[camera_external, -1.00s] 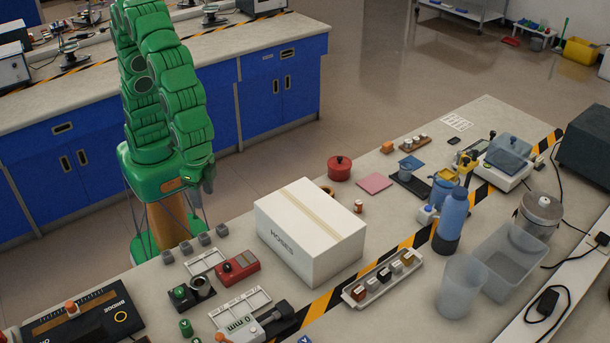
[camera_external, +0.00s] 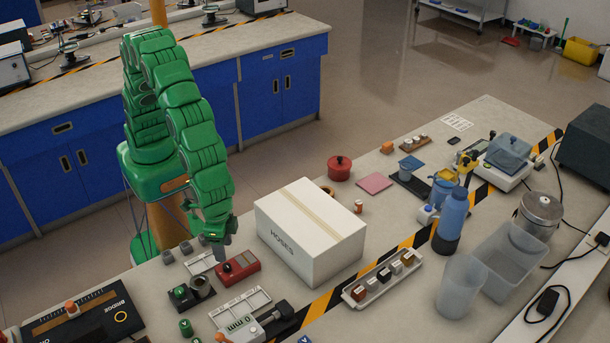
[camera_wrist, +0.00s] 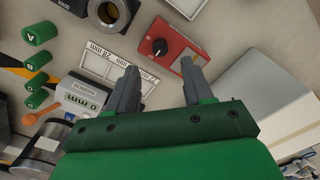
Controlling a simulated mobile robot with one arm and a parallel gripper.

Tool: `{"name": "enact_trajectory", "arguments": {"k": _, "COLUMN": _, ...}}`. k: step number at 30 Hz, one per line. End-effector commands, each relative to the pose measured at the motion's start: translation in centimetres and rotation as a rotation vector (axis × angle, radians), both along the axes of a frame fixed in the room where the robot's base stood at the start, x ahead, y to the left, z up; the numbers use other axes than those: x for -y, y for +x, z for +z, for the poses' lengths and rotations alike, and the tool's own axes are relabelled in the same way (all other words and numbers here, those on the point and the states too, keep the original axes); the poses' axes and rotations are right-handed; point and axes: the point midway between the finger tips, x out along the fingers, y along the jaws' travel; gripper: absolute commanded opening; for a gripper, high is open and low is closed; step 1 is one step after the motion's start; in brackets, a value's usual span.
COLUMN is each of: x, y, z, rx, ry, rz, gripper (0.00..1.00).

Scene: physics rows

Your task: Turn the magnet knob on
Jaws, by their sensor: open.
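A red box with a round black knob (camera_external: 227,267) lies on the bench, left of the white carton. In the wrist view the knob (camera_wrist: 159,46) bears a white mark, and the red box (camera_wrist: 175,47) lies just beyond my fingertips. No label naming the magnet is readable. My gripper (camera_wrist: 158,72) is open, its two grey fingers apart with nothing between them. In the external view my gripper (camera_external: 220,250) points down above the bench, close to the red box's left end. The gap between fingers and knob is hard to judge.
A white carton marked HOSES (camera_external: 310,235) stands right of the red box. A dark ring-shaped part (camera_external: 203,287) and white compartment trays (camera_external: 240,305) lie in front. Grey blocks (camera_external: 185,248) sit along the bench edge. A caliper-like gauge (camera_external: 243,327) is near the front.

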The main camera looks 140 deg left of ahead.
Motion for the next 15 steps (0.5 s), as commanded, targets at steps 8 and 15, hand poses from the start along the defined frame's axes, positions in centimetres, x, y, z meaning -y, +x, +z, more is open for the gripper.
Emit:
{"name": "enact_trajectory", "arguments": {"k": 8, "x": 0.0, "y": -0.1, "z": -3.7, "rx": -0.006, "ry": 0.000, "rz": -0.001, "gripper": 0.51}}
{"name": "enact_trajectory", "arguments": {"k": 15, "x": 0.0, "y": 0.0, "z": -6.4, "rx": 0.000, "ry": 0.000, "rz": -0.001, "gripper": 0.51}}
